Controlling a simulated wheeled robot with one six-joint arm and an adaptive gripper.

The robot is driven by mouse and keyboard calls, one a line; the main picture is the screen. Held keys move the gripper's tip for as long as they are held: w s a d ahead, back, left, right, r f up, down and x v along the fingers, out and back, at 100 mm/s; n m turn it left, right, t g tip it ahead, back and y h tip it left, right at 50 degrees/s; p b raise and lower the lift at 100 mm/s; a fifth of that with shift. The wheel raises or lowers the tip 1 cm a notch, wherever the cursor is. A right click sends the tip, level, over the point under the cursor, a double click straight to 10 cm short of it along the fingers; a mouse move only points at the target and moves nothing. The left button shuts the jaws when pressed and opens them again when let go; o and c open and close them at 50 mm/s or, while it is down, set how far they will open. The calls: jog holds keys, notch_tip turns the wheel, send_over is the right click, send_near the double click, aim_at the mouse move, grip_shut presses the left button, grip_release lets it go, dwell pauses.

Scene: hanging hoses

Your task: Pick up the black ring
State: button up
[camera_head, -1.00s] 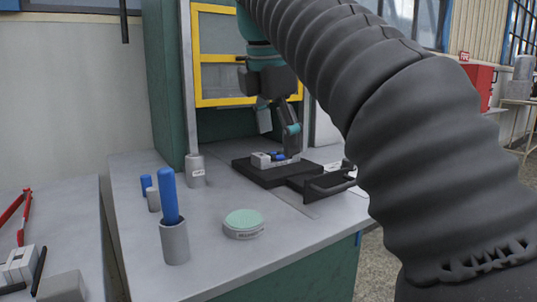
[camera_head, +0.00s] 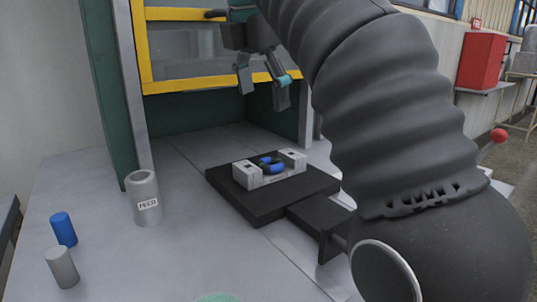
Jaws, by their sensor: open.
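My gripper (camera_head: 262,90) is open and empty, with its two fingers apart and pointing down. It hangs above and behind a light grey block fixture (camera_head: 246,177). A small ring-like piece (camera_head: 270,168), blue with some dark parts, sits between the fixture's raised ends. The fixture stands on a black plate (camera_head: 224,186) on the bench. I cannot make out a separate, clearly black ring; dark parts show only at the blue piece.
A large black ribbed hose (camera_head: 390,110) fills the right foreground and hides the bench there. A yellow frame (camera_head: 200,83) is behind. The bench between is clear.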

send_over(266, 167)
notch_tip(266, 167, down, 7)
jog(key=shift+f, duration=0.1)
jog(key=shift+b+x, duration=0.6)
jog(key=shift+x, duration=2.4)
jog(key=shift+s, duration=0.1)
jog(key=c, duration=1.1)
